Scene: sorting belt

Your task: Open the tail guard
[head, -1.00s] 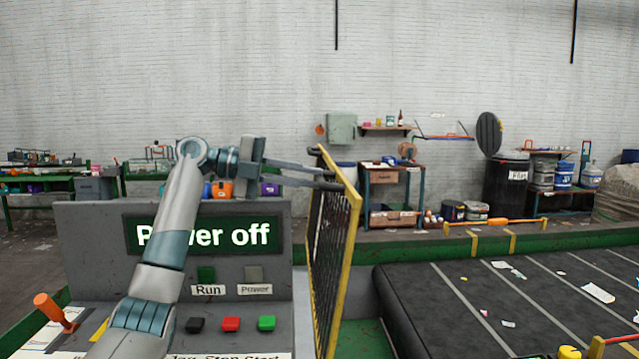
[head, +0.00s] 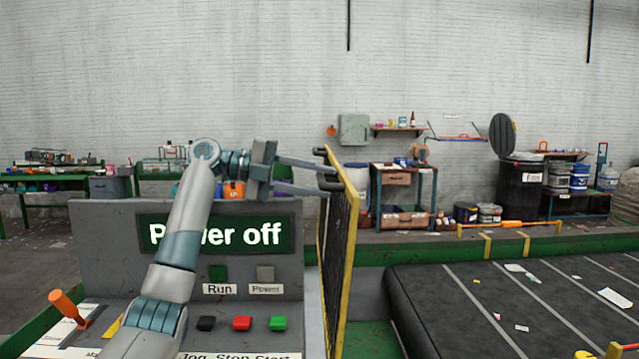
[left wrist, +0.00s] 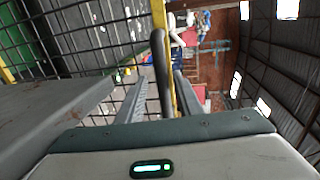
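The tail guard (head: 340,245) is a yellow-framed black mesh panel standing upright between the control panel and the belt, seen nearly edge-on in the head view. Its mesh (left wrist: 85,28) also shows in the left wrist view. A dark handle bar (left wrist: 160,75) runs along the guard's yellow edge. My left gripper (head: 331,183) is at the top left of the guard, with its fingers apart. In the left wrist view the bar lies between the two fingers (left wrist: 158,98), with a gap on its left. The right gripper is out of view.
The grey control panel (head: 95,240), reading "Power off", stands left of the guard, under my left arm. The black belt (head: 450,310) with scattered litter lies to the right. Green floor (head: 370,340) shows between guard and belt.

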